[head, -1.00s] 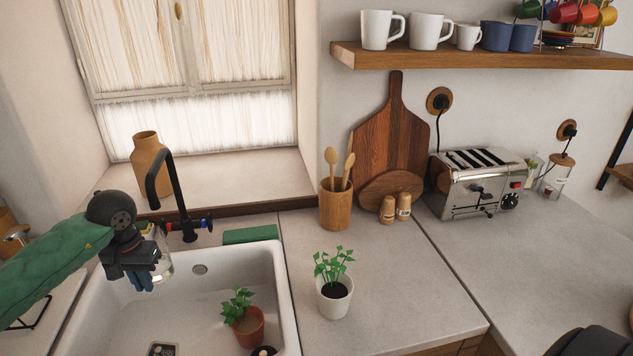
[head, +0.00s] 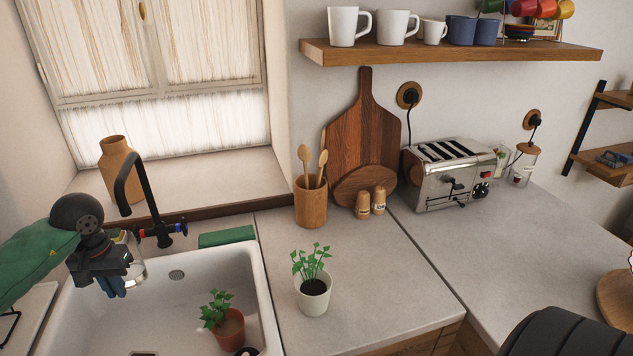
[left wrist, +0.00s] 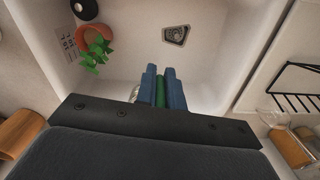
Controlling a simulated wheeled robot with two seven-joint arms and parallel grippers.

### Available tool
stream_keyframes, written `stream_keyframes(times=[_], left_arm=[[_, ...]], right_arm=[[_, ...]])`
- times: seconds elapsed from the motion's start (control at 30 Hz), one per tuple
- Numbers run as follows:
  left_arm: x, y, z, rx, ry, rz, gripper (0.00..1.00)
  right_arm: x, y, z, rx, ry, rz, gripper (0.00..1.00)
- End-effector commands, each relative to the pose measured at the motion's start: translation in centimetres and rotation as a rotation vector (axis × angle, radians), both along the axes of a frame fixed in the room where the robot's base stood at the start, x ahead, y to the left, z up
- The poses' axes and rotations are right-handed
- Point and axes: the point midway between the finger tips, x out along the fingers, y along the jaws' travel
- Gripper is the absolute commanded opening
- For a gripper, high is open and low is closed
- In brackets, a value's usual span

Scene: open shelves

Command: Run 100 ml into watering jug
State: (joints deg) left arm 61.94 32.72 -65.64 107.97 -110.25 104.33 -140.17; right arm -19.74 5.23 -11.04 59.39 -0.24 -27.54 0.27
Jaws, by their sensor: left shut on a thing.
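My left gripper (head: 112,285) is shut, apparently on the clear glass jug (head: 136,268), which is held over the sink near the tap. In the left wrist view the blue fingers (left wrist: 163,90) close on a narrow green strip, perhaps its handle. Only a small pale part beside the fingers may be the jug there. The black tap (head: 128,180) arches above, with its spout near the jug; red and blue marks show on its valve. I cannot tell whether water runs or how full the jug is. My right gripper is not in view.
The white sink (head: 262,300) holds a terracotta pot (head: 229,332) with a green plant. A white potted plant (head: 313,295) stands on the counter to the right. A green sponge (head: 227,237) lies behind the sink. A toaster (head: 450,175) and utensil holder (head: 311,205) stand farther back.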

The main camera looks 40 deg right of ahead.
Motion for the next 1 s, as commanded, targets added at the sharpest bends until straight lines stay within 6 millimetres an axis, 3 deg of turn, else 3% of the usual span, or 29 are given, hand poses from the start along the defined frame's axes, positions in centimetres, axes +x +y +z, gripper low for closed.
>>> stream_keyframes(times=[0.4,0.9,1.0], left_arm=[[0.0,0.0,4.5,0.000,-0.002,-0.001,0.00],[0.2,-0.5,5.1,0.000,-0.001,0.098,0.00],[0.2,-1.1,5.2,0.001,-0.001,0.154,0.00]], right_arm=[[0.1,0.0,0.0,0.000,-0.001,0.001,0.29],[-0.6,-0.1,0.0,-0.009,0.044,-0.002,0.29],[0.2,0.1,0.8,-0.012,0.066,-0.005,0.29]])
